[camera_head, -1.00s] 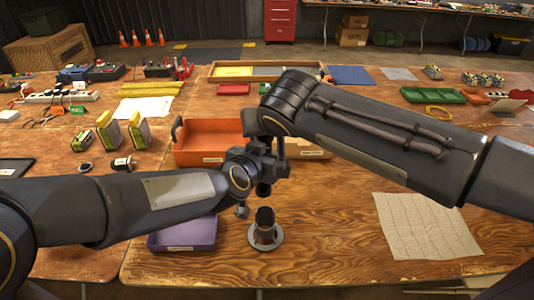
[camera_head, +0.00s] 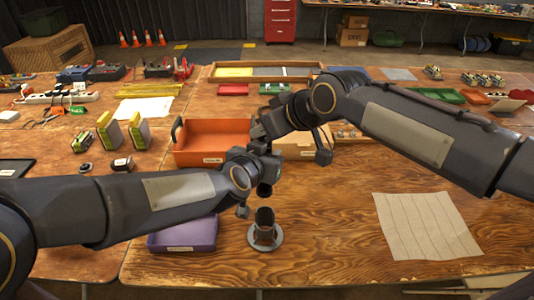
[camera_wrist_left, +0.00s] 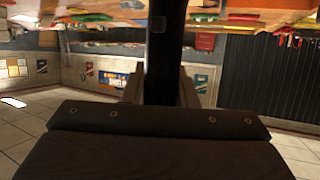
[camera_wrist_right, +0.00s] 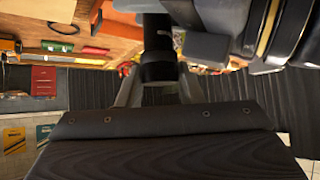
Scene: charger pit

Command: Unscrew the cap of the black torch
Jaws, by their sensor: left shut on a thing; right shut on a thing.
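The black torch is mostly hidden behind my grippers in the head view; a dark round end (camera_head: 265,190) shows below them, above the table. My left gripper (camera_head: 264,168) is shut on the torch; the left wrist view shows its black body (camera_wrist_left: 163,70) upright between the fingers. My right gripper (camera_head: 262,138) is just above the left one and shut on the torch's upper end. The right wrist view shows a black cylinder (camera_wrist_right: 157,60) between its fingers. Whether the cap has loosened cannot be seen.
A dark cup-like holder on a round grey base (camera_head: 265,238) stands on the table below the grippers. A purple tray (camera_head: 182,238) is left of it and an orange bin (camera_head: 212,152) behind. A beige cloth (camera_head: 425,225) lies right; wood between is clear.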

